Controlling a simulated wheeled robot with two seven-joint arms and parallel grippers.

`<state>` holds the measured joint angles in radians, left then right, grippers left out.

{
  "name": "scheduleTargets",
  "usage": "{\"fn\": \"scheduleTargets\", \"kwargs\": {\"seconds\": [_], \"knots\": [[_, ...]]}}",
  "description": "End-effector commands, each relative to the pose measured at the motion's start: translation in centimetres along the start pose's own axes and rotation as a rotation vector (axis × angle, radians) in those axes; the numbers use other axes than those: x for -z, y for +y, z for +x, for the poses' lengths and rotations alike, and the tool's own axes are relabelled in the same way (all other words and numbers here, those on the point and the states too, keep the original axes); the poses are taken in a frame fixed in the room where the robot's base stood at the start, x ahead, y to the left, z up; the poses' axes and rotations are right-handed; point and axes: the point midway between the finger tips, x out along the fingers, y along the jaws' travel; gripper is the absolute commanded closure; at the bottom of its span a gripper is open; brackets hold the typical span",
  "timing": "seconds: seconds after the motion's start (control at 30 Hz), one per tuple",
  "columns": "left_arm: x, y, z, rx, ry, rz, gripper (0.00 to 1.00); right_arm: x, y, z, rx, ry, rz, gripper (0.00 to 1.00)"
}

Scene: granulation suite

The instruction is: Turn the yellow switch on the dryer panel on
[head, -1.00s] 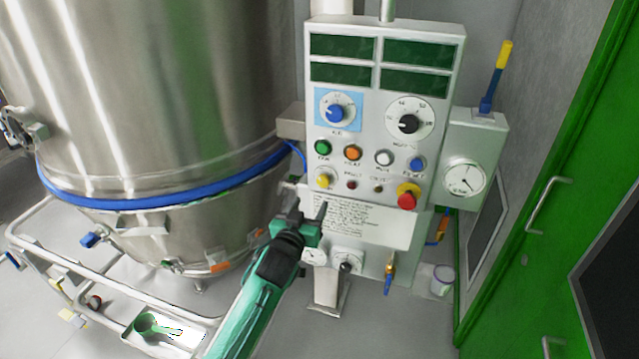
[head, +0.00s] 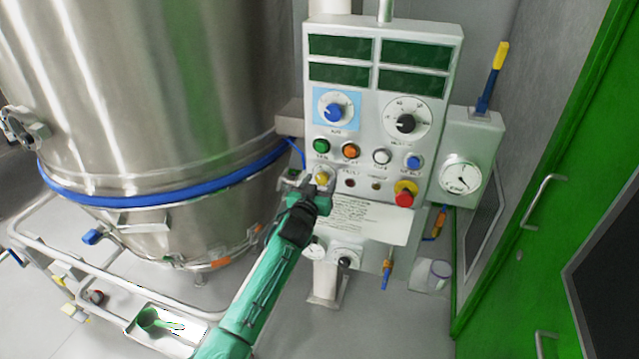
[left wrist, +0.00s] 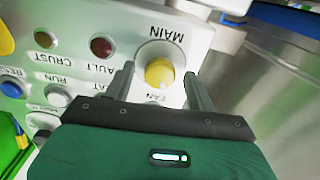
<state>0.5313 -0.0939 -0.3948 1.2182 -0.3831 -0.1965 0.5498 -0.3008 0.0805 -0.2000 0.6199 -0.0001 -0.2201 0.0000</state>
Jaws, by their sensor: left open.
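The yellow switch (head: 322,178) is a round knob at the lower left of the grey dryer panel (head: 440,95). In the left wrist view the yellow switch (left wrist: 159,73) sits on a pale round plate under the label MAIN, which appears upside down. My left gripper (head: 308,183) is at the panel's lower left, close to the switch. In the left wrist view my left gripper (left wrist: 162,82) is open, with one finger on each side of the knob. I cannot tell whether the fingers touch it. My right gripper is not in view.
Green (head: 321,146), orange (head: 351,151), white and blue buttons sit just above the switch. A red emergency knob (head: 404,198) is to its right. A large steel vessel (head: 150,100) stands close on the left. A green door (head: 560,180) is at the right.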

Motion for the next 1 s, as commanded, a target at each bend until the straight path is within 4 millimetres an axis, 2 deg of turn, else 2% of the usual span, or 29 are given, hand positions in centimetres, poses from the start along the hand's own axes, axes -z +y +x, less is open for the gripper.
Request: {"fn": "scheduleTargets", "kwargs": {"seconds": [0.1, 0.13, 0.33, 0.37, 0.67, 1.0], "knots": [[0.0, 0.0, -0.01, 0.0, 0.0, 0.0, 0.44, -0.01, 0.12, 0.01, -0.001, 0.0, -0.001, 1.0], [0.0, 0.0, -0.01, 0.0, 0.0, 0.0, 0.48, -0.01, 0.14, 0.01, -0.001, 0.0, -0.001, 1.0], [0.0, 0.0, -0.02, 0.0, 0.0, 0.0, 0.87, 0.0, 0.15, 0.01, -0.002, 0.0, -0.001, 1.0], [-0.01, 0.0, -0.02, 0.0, 0.0, 0.0, 0.89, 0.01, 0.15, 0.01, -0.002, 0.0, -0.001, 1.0], [-0.05, -0.01, -0.02, 0.0, 0.0, 0.036, 0.89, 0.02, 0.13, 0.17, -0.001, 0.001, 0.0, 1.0], [-0.12, -0.01, -0.01, 0.0, 0.0, 0.255, 0.89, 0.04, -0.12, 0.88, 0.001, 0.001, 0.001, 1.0]]}}
